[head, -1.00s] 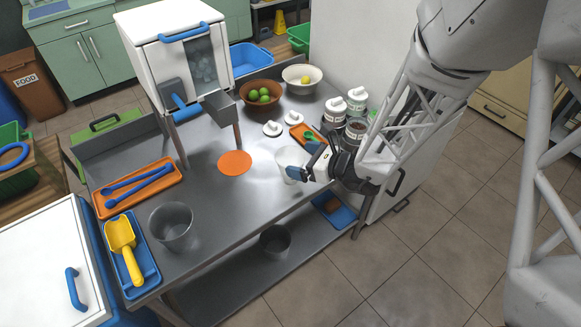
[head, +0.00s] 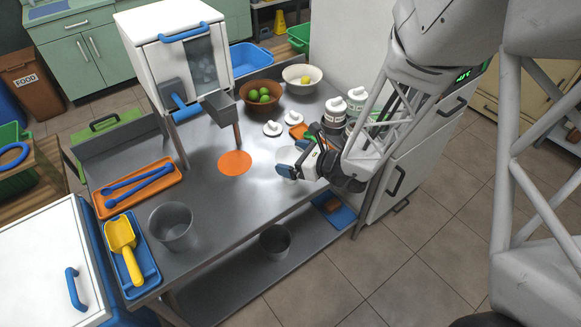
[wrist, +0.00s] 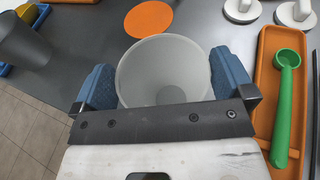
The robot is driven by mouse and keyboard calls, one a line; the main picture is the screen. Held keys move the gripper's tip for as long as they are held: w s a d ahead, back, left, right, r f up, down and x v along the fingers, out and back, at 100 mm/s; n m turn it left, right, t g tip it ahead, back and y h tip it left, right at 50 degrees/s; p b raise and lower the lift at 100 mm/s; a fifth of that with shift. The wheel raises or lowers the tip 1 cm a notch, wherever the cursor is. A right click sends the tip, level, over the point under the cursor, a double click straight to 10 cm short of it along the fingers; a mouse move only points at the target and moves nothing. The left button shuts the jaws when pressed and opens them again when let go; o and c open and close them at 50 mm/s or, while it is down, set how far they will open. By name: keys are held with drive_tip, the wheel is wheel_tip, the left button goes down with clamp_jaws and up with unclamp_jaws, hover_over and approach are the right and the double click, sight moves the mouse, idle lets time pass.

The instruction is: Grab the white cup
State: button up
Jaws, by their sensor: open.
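The white cup (wrist: 163,72) stands upright on the metal table, and I look down into its open mouth in the wrist view. It is pale and translucent. My gripper (wrist: 163,88) is open, with one blue fingertip on each side of the cup; whether they touch it I cannot tell. In the head view my gripper (head: 290,172) is at the table's front right, and the cup (head: 287,160) is partly hidden behind it.
An orange disc (head: 235,163) lies left of the cup. An orange tray (wrist: 268,92) with a green scoop (wrist: 283,110) lies close on the right in the wrist view. A grey bucket (head: 172,228) stands at the left front.

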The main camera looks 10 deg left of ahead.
drive_tip(key=c, duration=0.7)
drive_tip(key=shift+r, duration=0.15)
drive_tip(key=shift+r, duration=0.75)
drive_tip(key=s+d+r, duration=0.1)
drive_tip(key=s+d, duration=0.1)
drive_tip(key=s, duration=0.2)
drive_tip(key=s+d+r, duration=0.1)
drive_tip(key=s+d, duration=0.1)
drive_tip(key=s, duration=0.3)
drive_tip(key=s+d+r, duration=0.1)
drive_tip(key=s+d, duration=0.1)
drive_tip(key=s, duration=0.3)
drive_tip(key=shift+s+d+r, duration=0.1)
drive_tip(key=shift+s+d, duration=0.1)
drive_tip(key=shift+d, duration=0.2)
